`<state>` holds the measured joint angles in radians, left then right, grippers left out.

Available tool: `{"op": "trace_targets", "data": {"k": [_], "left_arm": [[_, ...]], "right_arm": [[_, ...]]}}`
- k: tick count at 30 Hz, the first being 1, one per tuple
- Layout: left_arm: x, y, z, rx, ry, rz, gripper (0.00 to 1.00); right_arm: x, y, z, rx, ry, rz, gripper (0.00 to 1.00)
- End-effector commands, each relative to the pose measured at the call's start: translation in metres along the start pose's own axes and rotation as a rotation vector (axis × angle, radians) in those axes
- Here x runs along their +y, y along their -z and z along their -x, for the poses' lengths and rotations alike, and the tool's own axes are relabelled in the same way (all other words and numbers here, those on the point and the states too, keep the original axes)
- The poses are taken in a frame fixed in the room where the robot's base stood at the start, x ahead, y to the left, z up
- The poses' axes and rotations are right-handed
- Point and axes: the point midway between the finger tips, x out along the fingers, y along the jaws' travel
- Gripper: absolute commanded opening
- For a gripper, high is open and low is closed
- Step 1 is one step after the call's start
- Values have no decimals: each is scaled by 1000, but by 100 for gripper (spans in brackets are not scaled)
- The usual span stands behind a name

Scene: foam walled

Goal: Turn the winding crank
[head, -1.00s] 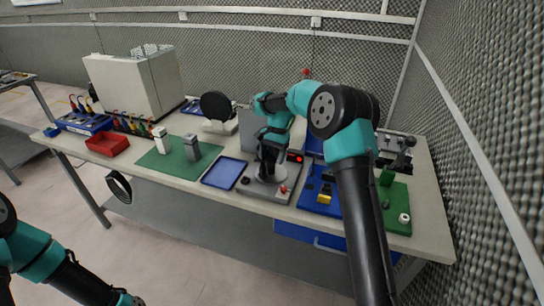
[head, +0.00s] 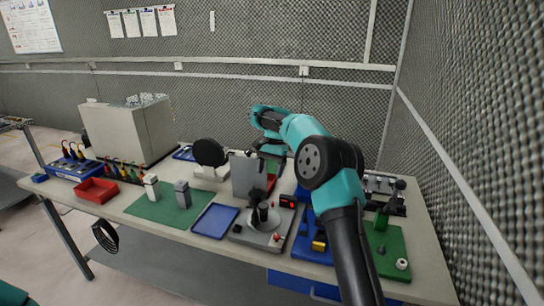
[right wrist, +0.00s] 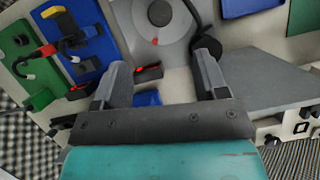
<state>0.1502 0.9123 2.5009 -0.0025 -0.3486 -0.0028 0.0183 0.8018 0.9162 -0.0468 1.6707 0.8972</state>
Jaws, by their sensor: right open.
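The winding crank (head: 263,213) stands on a grey base unit (head: 262,238) in the middle of the bench. It has a round grey hub and dark upright parts. In the right wrist view the grey hub (right wrist: 172,28) shows at the top, with a black crank arm and knob (right wrist: 206,44) beside it. My right gripper (head: 271,151) is raised behind the crank, apart from it; its fingertips are hard to make out there. In the right wrist view the gripper (right wrist: 160,64) is open with nothing between its fingers. My left gripper is out of view.
A grey upright panel (head: 246,178) stands just behind the crank. A blue tray (head: 214,221) lies left of it and a blue board (head: 308,248) right. A green board (head: 390,262) is farther right. A black disc on a stand (head: 209,153) is back left.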

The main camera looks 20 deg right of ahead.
Motion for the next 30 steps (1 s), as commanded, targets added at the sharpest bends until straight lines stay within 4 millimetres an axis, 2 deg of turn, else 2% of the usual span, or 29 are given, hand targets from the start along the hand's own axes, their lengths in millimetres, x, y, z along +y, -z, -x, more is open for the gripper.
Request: {"op": "trace_targets", "data": {"k": [6,13,18,30], "left_arm": [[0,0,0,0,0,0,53],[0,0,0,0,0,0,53],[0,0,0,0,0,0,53],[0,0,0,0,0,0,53]], "right_arm": [[-1,0,27,1,1,0,66],[-1,1,46,0,0,0,66],[0,0,51,-1,-1,0,66],[0,0,52,-1,-1,0,66]]}}
